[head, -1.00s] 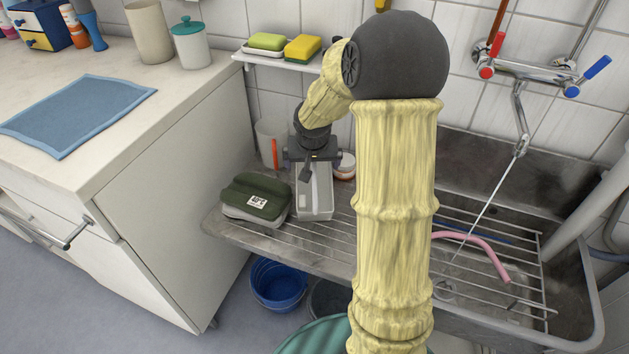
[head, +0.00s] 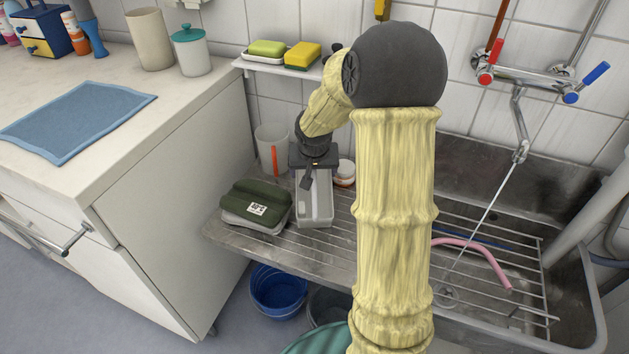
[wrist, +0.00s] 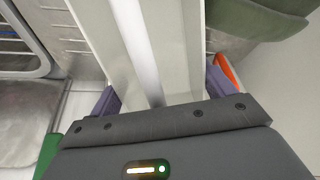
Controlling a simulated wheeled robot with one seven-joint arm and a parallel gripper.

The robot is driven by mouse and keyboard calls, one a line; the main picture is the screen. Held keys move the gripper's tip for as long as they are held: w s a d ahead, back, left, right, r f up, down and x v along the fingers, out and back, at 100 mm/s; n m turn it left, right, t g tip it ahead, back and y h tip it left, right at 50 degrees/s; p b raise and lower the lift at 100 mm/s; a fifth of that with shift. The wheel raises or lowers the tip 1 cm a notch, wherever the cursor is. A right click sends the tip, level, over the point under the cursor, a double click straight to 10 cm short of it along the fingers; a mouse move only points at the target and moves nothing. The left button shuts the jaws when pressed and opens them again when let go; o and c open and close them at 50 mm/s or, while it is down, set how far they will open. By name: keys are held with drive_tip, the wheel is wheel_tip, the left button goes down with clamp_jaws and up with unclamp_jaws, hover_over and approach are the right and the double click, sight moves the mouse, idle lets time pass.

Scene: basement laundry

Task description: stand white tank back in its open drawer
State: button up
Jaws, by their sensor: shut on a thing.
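The white tank (head: 316,205) is a long, pale, narrow box standing on the left part of the metal sink's drainboard. My gripper (head: 313,172) reaches down to its far end and is shut on it. In the wrist view, the fingers of my gripper (wrist: 162,92) press on both sides of the tank (wrist: 178,50), which runs away from the palm with a bright white strip along it. I cannot tell if the tank rests on the drainboard or hangs just above it. No open drawer is visible in these views.
A dark green item with a white label (head: 258,203) lies close left of the tank. A clear beaker with an orange stripe (head: 270,148) and a small white jar (head: 344,172) stand behind. A wire rack (head: 490,270) and pink hose (head: 485,255) lie right. Blue bucket (head: 277,290) below.

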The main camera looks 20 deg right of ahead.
wheel_tip(320, 180, up, 10)
drive_tip(key=p, duration=0.4)
drive_tip(key=shift+w, duration=0.15)
idle(0.7)
